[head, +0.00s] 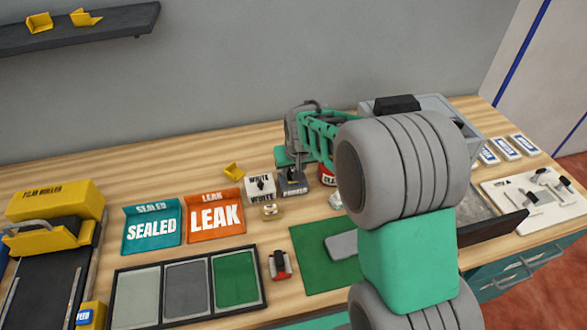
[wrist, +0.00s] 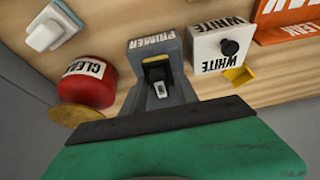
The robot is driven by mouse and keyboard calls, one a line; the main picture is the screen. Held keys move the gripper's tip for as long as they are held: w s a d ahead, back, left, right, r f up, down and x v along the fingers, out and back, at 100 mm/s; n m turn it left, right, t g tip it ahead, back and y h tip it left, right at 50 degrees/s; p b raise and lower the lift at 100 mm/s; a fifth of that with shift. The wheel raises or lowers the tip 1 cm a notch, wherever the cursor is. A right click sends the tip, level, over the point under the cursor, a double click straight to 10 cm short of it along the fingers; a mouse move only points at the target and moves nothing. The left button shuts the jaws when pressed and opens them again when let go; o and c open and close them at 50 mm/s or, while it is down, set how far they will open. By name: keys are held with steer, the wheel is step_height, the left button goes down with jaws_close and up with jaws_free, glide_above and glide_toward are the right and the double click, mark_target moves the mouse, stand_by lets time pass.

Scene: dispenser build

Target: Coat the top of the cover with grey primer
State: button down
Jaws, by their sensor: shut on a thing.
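The grey container marked PRIMER (wrist: 150,43), with a yellow and black part on its face, is in the middle of the wrist view. In the head view the primer container (head: 293,186) is at the bench's middle, below my gripper (head: 290,165). My gripper is shut on the primer container; its hand hides the fingertips in the wrist view. I cannot tell whether the container is off the bench. A flat grey piece with a rounded end, perhaps the cover (head: 342,245), lies on a green mat (head: 312,262). My arm hides the rest of it.
A white block marked WHITE (head: 260,188) and a red pot marked CLEAR (wrist: 90,85) flank the primer container. The orange LEAK (head: 215,215) and teal SEALED (head: 152,230) bins, a three-section tray (head: 262,302) and a small red-black item (head: 280,266) lie left of the mat.

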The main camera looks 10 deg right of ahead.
steer(key=shift+f+b, duration=0.4)
steer(key=shift+f, duration=0.2)
stand_by(0.9)
steer(key=shift+c, duration=1.5)
jaws_free()
steer(key=shift+r, duration=0.1)
steer(key=shift+r+p, duration=2.3)
steer(key=shift+r, duration=1.45)
jaws_close()
